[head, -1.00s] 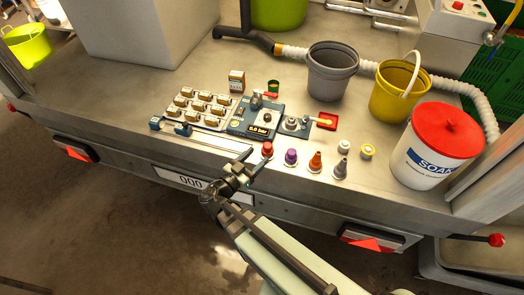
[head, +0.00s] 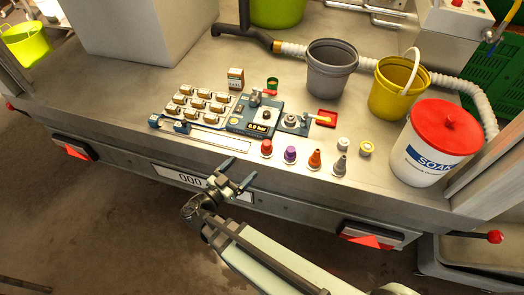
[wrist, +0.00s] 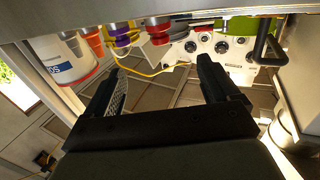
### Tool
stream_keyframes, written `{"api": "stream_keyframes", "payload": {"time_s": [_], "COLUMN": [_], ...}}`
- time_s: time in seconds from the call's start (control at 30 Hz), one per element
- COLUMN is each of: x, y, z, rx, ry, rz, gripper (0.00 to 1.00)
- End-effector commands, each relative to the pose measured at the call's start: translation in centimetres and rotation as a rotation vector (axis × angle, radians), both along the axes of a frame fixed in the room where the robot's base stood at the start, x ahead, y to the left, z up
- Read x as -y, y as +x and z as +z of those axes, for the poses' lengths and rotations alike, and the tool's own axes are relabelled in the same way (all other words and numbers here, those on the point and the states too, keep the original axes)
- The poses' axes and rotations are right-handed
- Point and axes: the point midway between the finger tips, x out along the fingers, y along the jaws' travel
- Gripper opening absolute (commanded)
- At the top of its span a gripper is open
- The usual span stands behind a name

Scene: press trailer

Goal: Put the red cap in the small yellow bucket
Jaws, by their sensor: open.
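The red cap (head: 266,148) stands upright on the metal bed near its front edge, at the left end of a row of small caps and nozzles. The small yellow bucket (head: 392,98) with a white handle stands farther back at the right, its mouth upward. My gripper (head: 240,172) is open and empty, in front of the bed's edge, left of and nearer than the red cap, apart from it. In the wrist view my gripper (wrist: 163,68) shows both fingers spread with nothing between them; a red piece, probably the cap, is at the top.
A purple cap (head: 290,155), orange cone (head: 314,160) and grey nozzle (head: 340,166) stand right of the red cap. A grey bucket (head: 330,70) is left of the yellow one. A white tub (head: 428,152) with red lid stands at right.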

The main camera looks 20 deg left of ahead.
Motion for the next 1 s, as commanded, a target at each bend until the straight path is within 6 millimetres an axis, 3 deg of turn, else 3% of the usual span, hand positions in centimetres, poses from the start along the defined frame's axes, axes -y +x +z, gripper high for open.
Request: {"api": "stream_keyframes", "payload": {"time_s": [0.27, 0.43, 0.57, 0.8, 1.0], "x": [0.4, 2.6, 4.9, 9.9, 14.7], "y": [0.4, 3.1, 6.5, 12.4, 15.9], "z": [0.0, 0.8, 3.5, 9.9, 14.0], "rx": [0.0, 0.007, 0.031, 0.096, 0.098], "ry": [0.0, 0.015, 0.061, 0.163, 0.288], "rz": [-0.011, -0.076, -0.155, -0.3, -0.429], "gripper": [0.88, 0.88, 0.88, 0.88, 0.88]}}
